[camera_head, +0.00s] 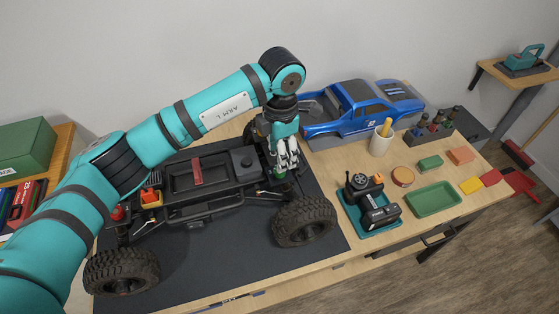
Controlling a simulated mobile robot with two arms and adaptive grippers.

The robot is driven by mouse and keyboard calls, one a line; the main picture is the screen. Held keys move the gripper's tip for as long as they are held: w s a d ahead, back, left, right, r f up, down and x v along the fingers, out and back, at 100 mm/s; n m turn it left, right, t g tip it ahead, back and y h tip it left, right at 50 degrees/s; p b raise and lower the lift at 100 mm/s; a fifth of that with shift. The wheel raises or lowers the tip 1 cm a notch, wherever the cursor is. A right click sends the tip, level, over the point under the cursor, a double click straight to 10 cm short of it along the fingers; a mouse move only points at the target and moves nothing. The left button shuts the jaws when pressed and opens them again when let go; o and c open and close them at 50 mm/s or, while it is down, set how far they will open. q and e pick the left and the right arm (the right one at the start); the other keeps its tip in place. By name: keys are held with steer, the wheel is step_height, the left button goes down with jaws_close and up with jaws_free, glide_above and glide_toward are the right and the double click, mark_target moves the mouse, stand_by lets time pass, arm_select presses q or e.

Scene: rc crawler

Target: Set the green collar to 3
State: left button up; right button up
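My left gripper (286,160) points down at the right end of the RC crawler chassis (226,178), close behind the front right wheel (304,221). A small green part (279,174), probably the green collar, shows at its fingertips. The fingers and my arm hide most of this part, and no number on it can be read. I cannot tell whether the fingers are closed on it. My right gripper is not in view.
The crawler stands on a dark mat (325,254). To the right are a blue truck body (362,110), a white cup (381,142), a teal tray with a transmitter (371,206) and an empty green tray (433,199). Coloured blocks lie near the table's right edge.

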arm_select(q)
step_height(320, 180, down, 6)
steer(key=shift+r+p, duration=0.1)
steer(key=shift+p, duration=0.5)
steer(key=shift+w, duration=0.1)
jaws_close()
steer(key=m+b, duration=0.3)
steer(key=b, duration=0.2)
steer(key=m+b, duration=0.4)
steer(key=b, duration=0.1)
steer(key=m+b, duration=0.3)
steer(key=b, duration=0.2)
steer(key=shift+f+m+b, duration=0.25)
steer(key=shift+m+b, duration=0.05)
steer(key=shift+m, duration=0.1)
steer(key=m+b, duration=0.2)
steer(key=shift+r+m, duration=0.1)
steer(key=shift+m, duration=0.3)
steer(key=m+b, duration=0.1)
steer(key=m, duration=0.2)
steer(key=shift+m+b, duration=0.3)
steer(key=m, duration=0.3)
steer(key=shift+r+b, duration=0.1)
steer(key=shift+b, duration=0.3)
steer(key=shift+m, duration=1.8)
